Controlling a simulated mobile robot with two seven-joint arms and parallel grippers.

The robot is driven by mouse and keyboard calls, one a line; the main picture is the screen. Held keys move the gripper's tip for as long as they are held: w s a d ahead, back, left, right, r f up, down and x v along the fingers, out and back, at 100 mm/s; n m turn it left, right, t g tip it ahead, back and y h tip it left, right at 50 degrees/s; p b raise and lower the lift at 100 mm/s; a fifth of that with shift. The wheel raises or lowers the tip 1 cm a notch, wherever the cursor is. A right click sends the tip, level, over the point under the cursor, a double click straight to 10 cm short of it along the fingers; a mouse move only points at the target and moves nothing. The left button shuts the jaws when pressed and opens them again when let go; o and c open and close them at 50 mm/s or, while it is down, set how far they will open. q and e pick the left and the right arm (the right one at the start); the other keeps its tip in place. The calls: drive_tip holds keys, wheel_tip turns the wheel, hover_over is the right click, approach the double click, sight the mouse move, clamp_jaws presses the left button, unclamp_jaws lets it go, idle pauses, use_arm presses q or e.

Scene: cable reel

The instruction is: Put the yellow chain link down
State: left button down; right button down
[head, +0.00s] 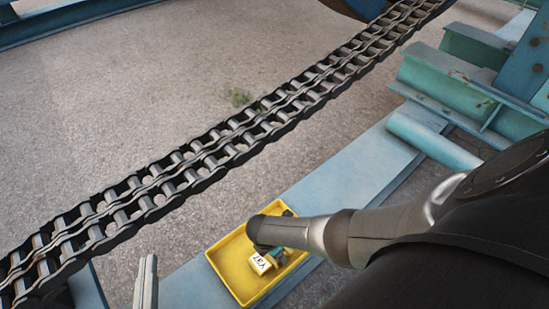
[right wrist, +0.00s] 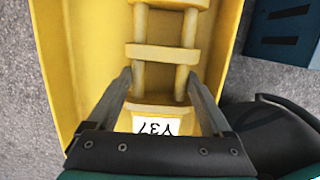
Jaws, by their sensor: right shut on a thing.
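The yellow chain link (head: 260,264) with a white label is at the yellow tray (head: 222,264) in the head view, partly hidden by my right arm. In the right wrist view the link (right wrist: 160,52) shows its bars and plates, with the label "Y37" near me. My right gripper (right wrist: 158,76) is shut on the link, one finger on each side. Yellow tray walls (right wrist: 60,70) show around it. I cannot tell whether the link touches the tray floor. My left gripper (head: 147,280) shows as grey fingers at the bottom left, apart from the tray; its opening is unclear.
A long dark roller chain (head: 160,180) runs diagonally across the head view, behind the tray. The tray stands on a pale blue beam (head: 345,170). Teal steel frame parts (head: 450,80) stand at the upper right. Bare concrete (head: 130,90) lies beyond the chain.

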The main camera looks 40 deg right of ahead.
drive_tip(key=shift+f, duration=0.1)
drive_tip(key=shift+f, duration=0.1)
idle(0.3)
unclamp_jaws()
